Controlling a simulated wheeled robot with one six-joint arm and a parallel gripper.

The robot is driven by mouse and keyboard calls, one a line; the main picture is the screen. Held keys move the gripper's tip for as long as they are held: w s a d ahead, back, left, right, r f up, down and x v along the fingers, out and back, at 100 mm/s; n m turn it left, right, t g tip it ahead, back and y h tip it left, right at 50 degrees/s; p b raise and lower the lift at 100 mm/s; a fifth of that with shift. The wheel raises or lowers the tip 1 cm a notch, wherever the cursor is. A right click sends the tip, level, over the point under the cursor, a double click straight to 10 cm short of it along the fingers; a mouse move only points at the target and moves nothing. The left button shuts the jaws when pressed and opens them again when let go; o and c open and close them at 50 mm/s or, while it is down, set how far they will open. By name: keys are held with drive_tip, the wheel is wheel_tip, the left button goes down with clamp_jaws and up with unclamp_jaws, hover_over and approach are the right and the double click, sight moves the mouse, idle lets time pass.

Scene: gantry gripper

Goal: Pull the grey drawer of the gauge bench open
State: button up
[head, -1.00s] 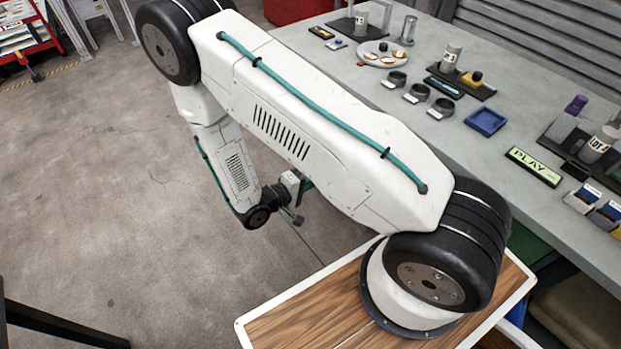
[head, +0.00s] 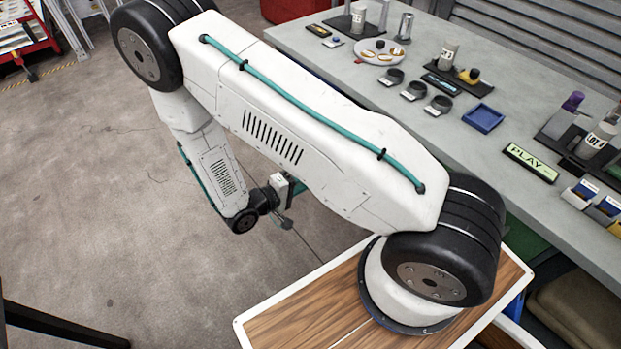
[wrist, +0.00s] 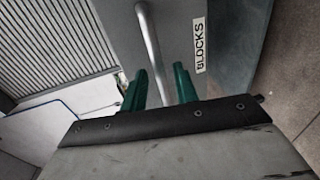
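In the wrist view a grey drawer front (wrist: 182,25) fills the upper middle, with a white label reading BLOCKS (wrist: 200,46). A silver bar handle (wrist: 148,35) runs down its face. My gripper (wrist: 159,82) is at the handle. Its two green fingers stand apart, one on each side of the bar, with some space showing beside it. I see no clear grip on the bar. In the head view my gripper is small and low beside the gauge bench (head: 440,135), and the grey drawer is hidden behind my arm.
Gauges, cups and a blue tray (head: 483,118) stand on the bench top. A green drawer front (head: 527,245) shows below the bench edge at right. A red cart (head: 35,40) stands far left. The concrete floor (head: 90,180) at left is open.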

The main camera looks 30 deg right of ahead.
drive_tip(key=v, duration=0.5)
idle(0.4)
